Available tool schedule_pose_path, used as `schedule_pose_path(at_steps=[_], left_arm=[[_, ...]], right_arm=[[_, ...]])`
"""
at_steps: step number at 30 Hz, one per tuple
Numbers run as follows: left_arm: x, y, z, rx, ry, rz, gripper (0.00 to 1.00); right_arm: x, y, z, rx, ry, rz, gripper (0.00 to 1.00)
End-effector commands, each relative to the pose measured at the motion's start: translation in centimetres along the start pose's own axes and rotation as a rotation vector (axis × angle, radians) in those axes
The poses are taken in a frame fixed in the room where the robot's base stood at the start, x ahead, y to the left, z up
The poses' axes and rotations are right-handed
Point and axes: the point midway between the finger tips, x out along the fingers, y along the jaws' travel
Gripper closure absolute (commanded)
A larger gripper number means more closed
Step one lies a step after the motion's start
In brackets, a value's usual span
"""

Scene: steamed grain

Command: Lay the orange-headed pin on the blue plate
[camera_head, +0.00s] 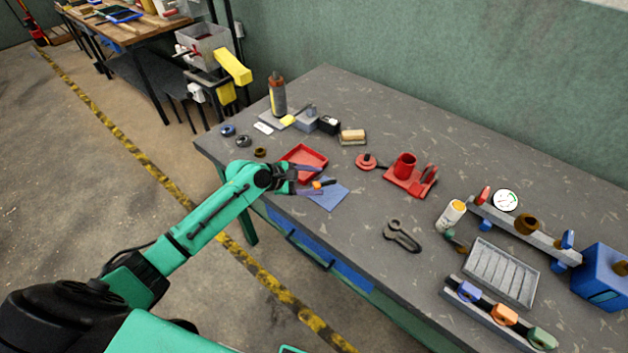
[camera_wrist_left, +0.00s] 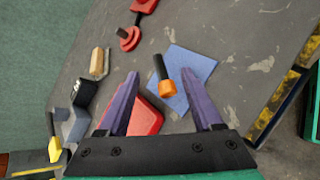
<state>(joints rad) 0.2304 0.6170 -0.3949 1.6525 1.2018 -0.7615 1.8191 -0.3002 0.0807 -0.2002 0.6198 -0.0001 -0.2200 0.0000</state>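The orange-headed pin (camera_head: 317,184) has a short black shank. In the left wrist view the pin (camera_wrist_left: 166,86) lies at the left edge of the blue plate (camera_wrist_left: 195,65), its head over the plate and its shank along or slightly past that edge. In the head view the blue plate (camera_head: 330,198) lies flat near the table's front edge. My left gripper (camera_head: 320,180) is open, its purple fingers (camera_wrist_left: 160,76) on either side of the pin with gaps. I cannot tell whether the pin rests fully on the plate. My right gripper is not in view.
A red tray (camera_head: 320,158) lies right beside the plate, partly behind my left gripper. A red holder (camera_head: 405,178) and a red disc (camera_head: 366,161) stand to the right. A dark clamp-like tool (camera_head: 402,235) lies nearer the front. The grey tabletop between them is clear.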

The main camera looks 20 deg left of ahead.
Motion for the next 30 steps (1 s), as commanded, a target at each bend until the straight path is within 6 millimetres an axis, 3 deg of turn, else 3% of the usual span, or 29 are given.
schedule_pose_path(at_steps=[7,11,22,27,30], left_arm=[[-0.1,0.0,-0.1,0.000,0.001,-0.001,0.34],[-1.3,-0.1,-0.2,-0.002,0.002,0.000,0.34],[-11.5,-0.3,-0.3,0.001,0.005,-0.004,0.34],[-14.0,-0.1,-0.1,-0.001,0.001,-0.002,0.34],[-14.5,-0.1,0.0,0.000,0.000,-0.002,0.34]], right_arm=[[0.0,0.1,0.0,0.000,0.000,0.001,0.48],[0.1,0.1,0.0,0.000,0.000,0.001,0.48],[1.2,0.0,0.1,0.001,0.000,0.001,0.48],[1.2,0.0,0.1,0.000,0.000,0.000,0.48],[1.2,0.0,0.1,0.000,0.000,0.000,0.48]])
